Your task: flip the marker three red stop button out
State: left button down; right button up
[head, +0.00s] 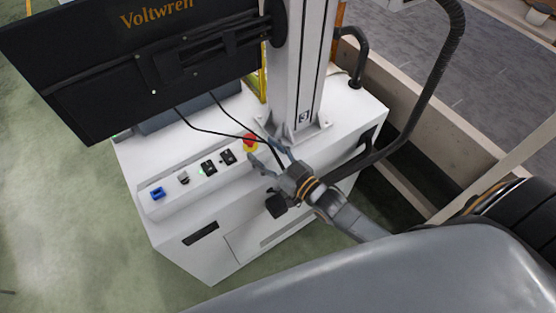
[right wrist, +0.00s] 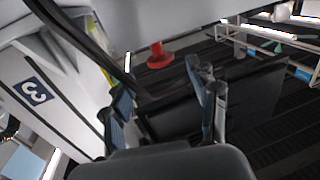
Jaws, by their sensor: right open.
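The red stop button (head: 249,140) sits on a yellow base at the right end of the sloped control strip on the white cabinet, beside the column with the marker 3 (head: 304,117). My right gripper (head: 262,149) is open and empty, its fingertips close to the button's right and front side; I cannot tell if they touch. In the right wrist view the red button (right wrist: 159,56) shows beyond and between the open fingers, and the 3 marker (right wrist: 35,90) is at left. My left gripper is not in view.
Black switches (head: 209,168) and a blue switch (head: 158,193) line the strip left of the button. A black monitor (head: 110,80) hangs above it. A thick black hose (head: 430,95) curves behind at right.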

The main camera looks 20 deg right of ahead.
jog(key=v, duration=0.5)
jog(key=shift+s+d, duration=0.15)
jog(key=shift+s, duration=0.2)
